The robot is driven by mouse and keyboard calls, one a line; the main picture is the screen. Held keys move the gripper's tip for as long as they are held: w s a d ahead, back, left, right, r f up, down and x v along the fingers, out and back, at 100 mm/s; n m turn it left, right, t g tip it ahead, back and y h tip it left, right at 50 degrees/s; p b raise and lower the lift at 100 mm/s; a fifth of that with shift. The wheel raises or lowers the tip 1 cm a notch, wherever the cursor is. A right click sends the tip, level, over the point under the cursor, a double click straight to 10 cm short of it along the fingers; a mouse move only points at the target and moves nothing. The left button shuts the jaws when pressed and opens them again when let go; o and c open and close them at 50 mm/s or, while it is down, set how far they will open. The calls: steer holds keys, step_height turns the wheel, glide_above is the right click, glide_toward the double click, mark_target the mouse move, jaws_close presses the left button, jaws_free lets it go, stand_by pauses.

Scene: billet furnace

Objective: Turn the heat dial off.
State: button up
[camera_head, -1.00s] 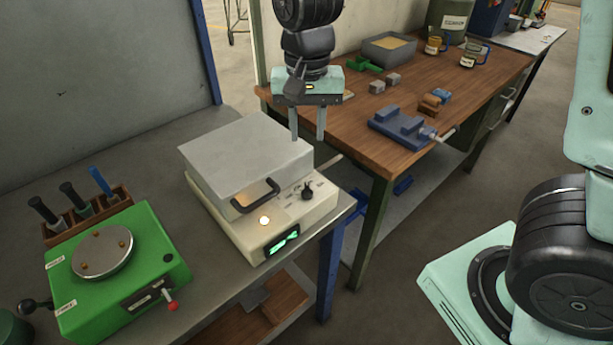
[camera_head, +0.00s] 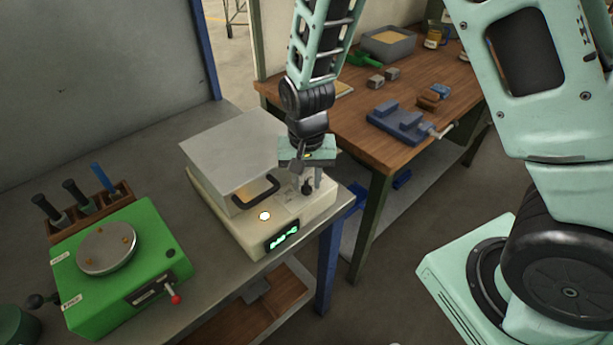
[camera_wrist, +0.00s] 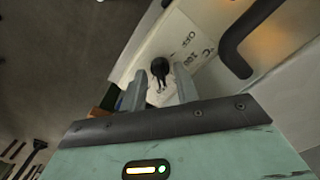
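The billet furnace (camera_head: 235,165) is a cream and grey box with a black handle, a glowing round light and a green display, on the grey bench. Its black heat dial (camera_head: 307,187) is on the right of the front ledge. In the wrist view the dial (camera_wrist: 160,68) shows near markings reading "OFF" and "100". My gripper (camera_head: 307,180) is just above the dial and points down. In the wrist view its two fingers (camera_wrist: 155,92) are apart, one on each side below the dial, with a gap between them. Contact with the dial cannot be told.
A green device (camera_head: 120,262) with a round metal plate and red-tipped lever is left of the furnace. A wooden rack (camera_head: 93,208) of tools stands behind it. A wooden workbench (camera_head: 350,130) with a blue vise (camera_head: 398,122) is at the right, across a gap.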

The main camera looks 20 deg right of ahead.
jaws_close()
